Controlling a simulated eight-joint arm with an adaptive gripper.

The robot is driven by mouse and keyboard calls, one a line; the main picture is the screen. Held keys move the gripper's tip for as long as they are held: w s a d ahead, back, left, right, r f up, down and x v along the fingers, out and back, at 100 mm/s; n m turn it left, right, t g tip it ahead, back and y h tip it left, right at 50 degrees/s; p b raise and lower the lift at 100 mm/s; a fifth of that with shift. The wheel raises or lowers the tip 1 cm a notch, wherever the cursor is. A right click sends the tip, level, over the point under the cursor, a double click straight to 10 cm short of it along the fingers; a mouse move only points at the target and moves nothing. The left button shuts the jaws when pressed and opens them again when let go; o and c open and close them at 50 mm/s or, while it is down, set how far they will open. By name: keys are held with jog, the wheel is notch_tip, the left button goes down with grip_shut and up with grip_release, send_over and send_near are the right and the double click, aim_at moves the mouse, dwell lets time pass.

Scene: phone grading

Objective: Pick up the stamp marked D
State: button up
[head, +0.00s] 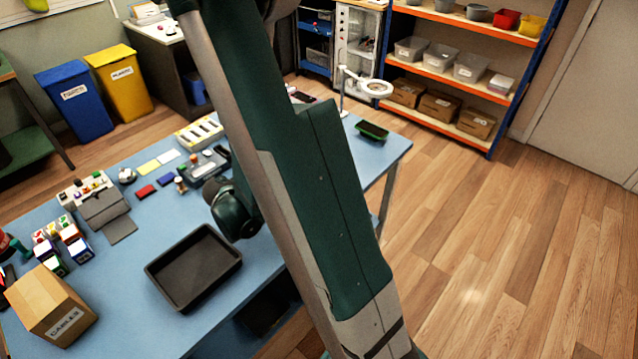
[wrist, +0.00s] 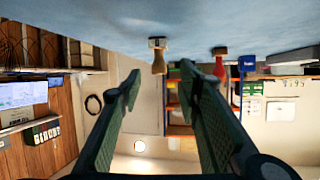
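In the wrist view, which shows the scene upside down, a stamp with a pale wooden handle (wrist: 158,64) stands on the blue table. It lies beyond my fingertips and roughly between them. A second stamp with a red handle (wrist: 219,69) stands to its right, outside the fingers. No letter D can be read on either stamp. My gripper (wrist: 160,76) is open and empty, its two green fingers apart and not touching a stamp. In the head view my arm covers much of the table, and my fingertips cannot be made out there.
The blue table (head: 140,235) holds a black tray (head: 194,266), a cardboard box (head: 52,304) and several small items. A yellow-white rack (head: 199,132) stands toward the back. A green tray (head: 372,131) is near the far right corner. Bare table lies around the black tray.

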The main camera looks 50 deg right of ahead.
jog(key=shift+f+b+x, duration=0.15)
jog(key=shift+b+x, duration=0.2)
jog(key=shift+x, duration=0.5)
jog(key=shift+f+b+x, duration=0.15)
jog(key=shift+b+x, duration=0.2)
jog(key=shift+x, duration=1.3)
jog(key=shift+r, duration=0.1)
jog(key=shift+c, duration=0.7)
jog(key=c, duration=0.8)
